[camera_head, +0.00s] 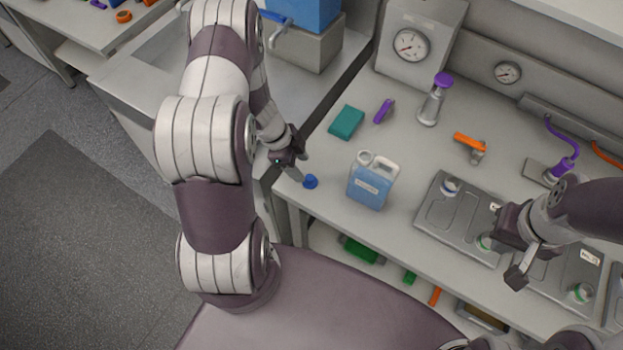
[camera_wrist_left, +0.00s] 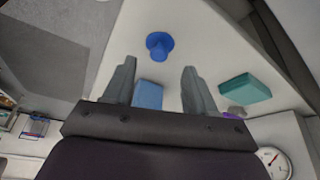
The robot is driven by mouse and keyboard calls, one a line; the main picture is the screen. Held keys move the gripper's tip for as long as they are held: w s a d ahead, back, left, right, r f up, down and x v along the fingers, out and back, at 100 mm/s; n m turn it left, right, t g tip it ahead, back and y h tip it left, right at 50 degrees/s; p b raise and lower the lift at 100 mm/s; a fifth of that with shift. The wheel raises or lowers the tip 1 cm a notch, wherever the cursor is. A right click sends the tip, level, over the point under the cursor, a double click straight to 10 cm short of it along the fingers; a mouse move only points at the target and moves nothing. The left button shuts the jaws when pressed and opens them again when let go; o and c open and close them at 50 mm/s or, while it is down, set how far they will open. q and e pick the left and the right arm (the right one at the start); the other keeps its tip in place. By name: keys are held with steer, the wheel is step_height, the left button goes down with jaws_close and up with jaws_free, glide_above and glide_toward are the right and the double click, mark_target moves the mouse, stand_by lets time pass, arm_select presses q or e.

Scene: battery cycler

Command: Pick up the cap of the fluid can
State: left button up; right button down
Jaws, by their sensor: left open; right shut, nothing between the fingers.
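The blue cap (camera_head: 310,181) lies on the bench near its front left corner, left of the fluid can. It also shows in the left wrist view (camera_wrist_left: 159,45), beyond the fingertips. The fluid can (camera_head: 369,187) stands upright, blue with a pale top and handle and an uncovered neck. In the left wrist view, a blue part (camera_wrist_left: 148,95), apparently the can, shows between the fingers. My left gripper (camera_head: 299,170) is open and empty, close to the cap on its upper left; contact is not visible. My right gripper (camera_head: 517,276) is shut and empty over the trays.
A teal box (camera_head: 346,122), a purple item (camera_head: 384,111) and a purple-topped bottle (camera_head: 433,100) stand behind the can. A grey tray (camera_head: 433,222) with vials lies to its right. An orange-handled tool (camera_head: 470,145) is further back. The bench around the cap is clear.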

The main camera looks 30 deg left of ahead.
mark_target(310, 177)
arm_select(q)
steer(key=x, duration=0.4)
steer(key=shift+d+f, duration=0.15)
steer(key=shift+d, duration=0.2)
steer(key=shift+f, duration=0.35)
steer(key=c, duration=0.3)
steer(key=shift+d, duration=0.1)
jaws_close()
steer(key=shift+r, duration=0.15)
